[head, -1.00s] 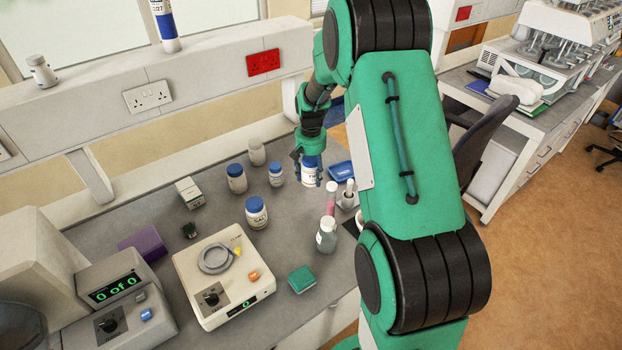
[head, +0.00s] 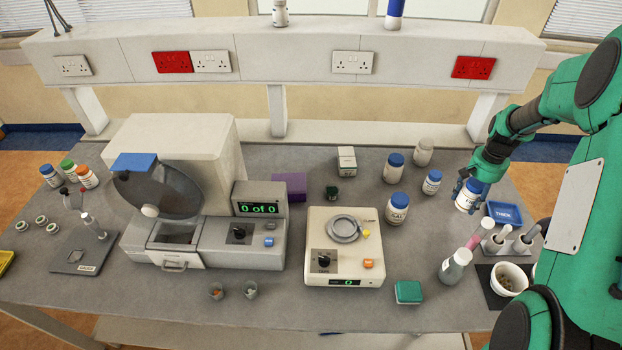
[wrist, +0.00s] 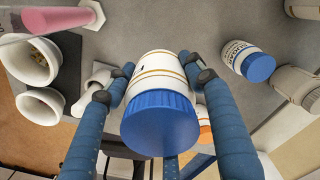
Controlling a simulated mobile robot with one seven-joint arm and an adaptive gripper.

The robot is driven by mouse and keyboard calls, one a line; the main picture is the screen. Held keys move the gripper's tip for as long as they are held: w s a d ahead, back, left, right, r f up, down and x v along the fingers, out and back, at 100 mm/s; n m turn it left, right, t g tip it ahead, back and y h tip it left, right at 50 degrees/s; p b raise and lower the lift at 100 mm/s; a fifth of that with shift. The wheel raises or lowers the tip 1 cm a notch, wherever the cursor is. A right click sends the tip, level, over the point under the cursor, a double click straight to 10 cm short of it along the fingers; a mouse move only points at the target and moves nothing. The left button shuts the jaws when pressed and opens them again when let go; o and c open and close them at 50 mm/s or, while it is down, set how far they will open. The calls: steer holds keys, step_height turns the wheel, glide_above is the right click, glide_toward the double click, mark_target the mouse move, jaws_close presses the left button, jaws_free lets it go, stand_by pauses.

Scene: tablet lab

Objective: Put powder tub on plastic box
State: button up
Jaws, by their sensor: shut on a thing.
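My gripper (head: 470,190) is shut on a white tub with a blue lid, which I take to be the powder tub (head: 465,201). It is at the right of the bench, beside the blue tray. In the wrist view the tub (wrist: 160,122) sits between both fingers, its blue lid facing the camera. I cannot tell whether its base touches the bench. A purple box (head: 290,186) lies at mid-bench behind the balance, and a small green box (head: 408,292) lies near the front edge. I cannot tell which is the plastic box.
Other blue-lidded tubs, including a large one (head: 396,208) and a small one (head: 432,182), stand left of my gripper. A blue tray (head: 505,214), a bottle (head: 455,267) and a mortar (head: 509,278) are at the right.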

steer(key=w+a+r+n, duration=0.1)
steer(key=w+a+n, duration=0.1)
steer(key=a, duration=0.4)
steer(key=w+a+r+n+p, duration=0.1)
steer(key=w+a+n, duration=0.1)
steer(key=w+a, duration=0.3)
steer(key=shift+w+a, duration=0.25)
steer(key=shift+a, duration=0.65)
steer(key=shift+o, duration=0.2)
steer(key=w+a+r+n, duration=0.1)
steer(key=w+a+n, duration=0.1)
steer(key=a, duration=0.5)
steer(key=w+a+r+n+p, duration=0.1)
steer(key=w+a+n, duration=0.1)
steer(key=a, duration=0.5)
steer(key=shift+w+a+n+p, duration=0.3)
steer(key=shift+w+a+n, duration=0.1)
steer(key=shift+n, duration=0.1)
step_height(320, 180, up, 3)
steer(key=n+p, duration=0.2)
steer(key=n, duration=0.7)
glide_above(289, 181)
steer(key=shift+r, duration=0.15)
steer(key=shift+c, duration=0.2)
steer(key=shift+f, duration=3.1)
steer(key=shift+f, duration=1.9)
